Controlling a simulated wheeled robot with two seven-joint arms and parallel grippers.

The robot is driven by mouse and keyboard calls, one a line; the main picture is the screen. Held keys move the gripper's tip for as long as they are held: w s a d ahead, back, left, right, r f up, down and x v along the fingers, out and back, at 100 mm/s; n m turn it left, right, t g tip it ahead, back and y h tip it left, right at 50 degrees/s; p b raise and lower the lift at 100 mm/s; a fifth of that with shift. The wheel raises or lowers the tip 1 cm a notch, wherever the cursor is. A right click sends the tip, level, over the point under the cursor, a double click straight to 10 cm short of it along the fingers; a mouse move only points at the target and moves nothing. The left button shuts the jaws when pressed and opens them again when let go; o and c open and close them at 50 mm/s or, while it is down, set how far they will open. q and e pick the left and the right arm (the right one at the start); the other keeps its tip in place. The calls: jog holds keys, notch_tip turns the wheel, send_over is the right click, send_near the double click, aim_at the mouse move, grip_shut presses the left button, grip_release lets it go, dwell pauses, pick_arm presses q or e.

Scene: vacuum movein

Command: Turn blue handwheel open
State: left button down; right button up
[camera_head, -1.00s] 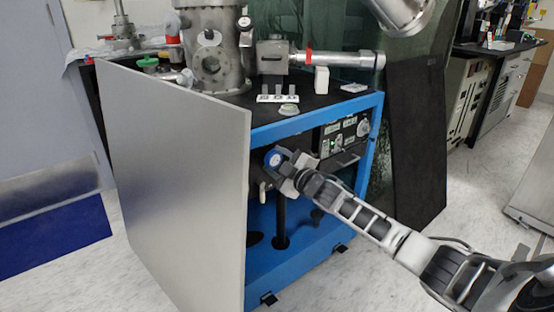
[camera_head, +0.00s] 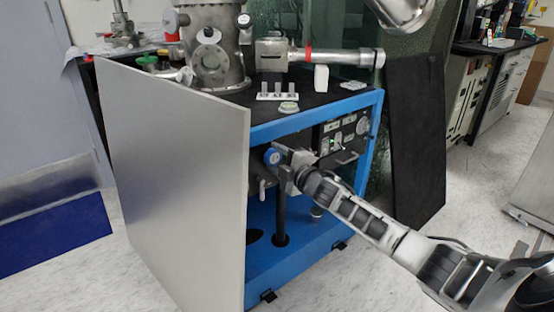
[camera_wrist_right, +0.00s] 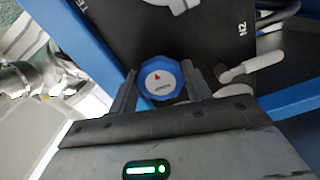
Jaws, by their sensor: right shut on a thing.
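The blue handwheel (camera_head: 271,157) sits on the dark front panel under the top of the blue-framed cart. In the right wrist view the handwheel (camera_wrist_right: 161,79) shows a white face with a small red pointer. My right gripper (camera_head: 276,156) reaches in from the right and is shut on the handwheel. In the right wrist view one finger stands on each side of its rim. Part of the handwheel is hidden behind the fingers in the head view. My left gripper is not in view.
A large grey panel (camera_head: 175,185) stands open at the cart's left side, close to the handwheel. A control panel (camera_head: 343,135) is right of it. In the wrist view a white-handled lever (camera_wrist_right: 250,67) is beside the right finger. A steel chamber (camera_head: 210,55) stands on top.

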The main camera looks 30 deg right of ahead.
jog(key=shift+f, duration=0.1)
jog(key=o, duration=1)
jog(key=shift+c, duration=0.2)
jog(key=shift+r, duration=0.2)
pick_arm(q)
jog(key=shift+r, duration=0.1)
pick_arm(e)
jog(key=shift+s, duration=0.1)
